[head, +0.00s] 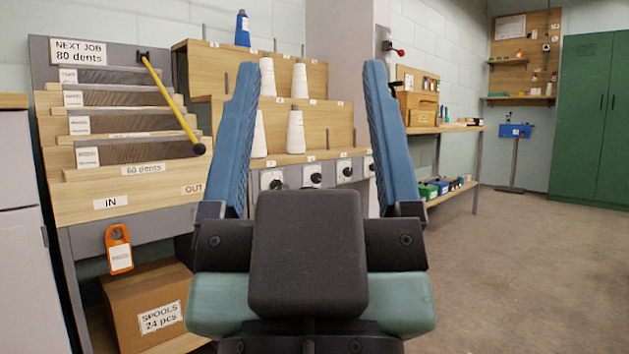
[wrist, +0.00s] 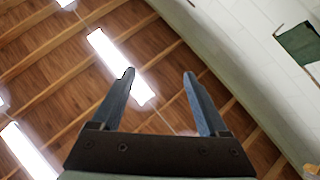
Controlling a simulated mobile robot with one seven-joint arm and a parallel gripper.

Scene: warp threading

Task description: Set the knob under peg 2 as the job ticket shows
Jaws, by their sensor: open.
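My gripper (head: 310,70) is raised in front of the head camera, open and empty, its two blue fingers wide apart. In the wrist view my gripper (wrist: 158,75) points up at the ceiling with nothing between the fingers. Beyond it a row of dark knobs on white plates runs along the rack's lower front: a left knob (head: 276,183), a middle knob (head: 314,180) and others to the right. Small labels above them are too small to read, so I cannot tell which belongs to peg 2. A "NEXT JOB 80 dents" sign (head: 78,51) hangs upper left.
White yarn cones (head: 295,132) stand on the stepped wooden rack (head: 325,115), with a blue cone (head: 242,29) on top. A reed rack (head: 130,198) with a yellow rod stands left, a cardboard box (head: 145,305) below it. Open floor (head: 520,270) lies to the right.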

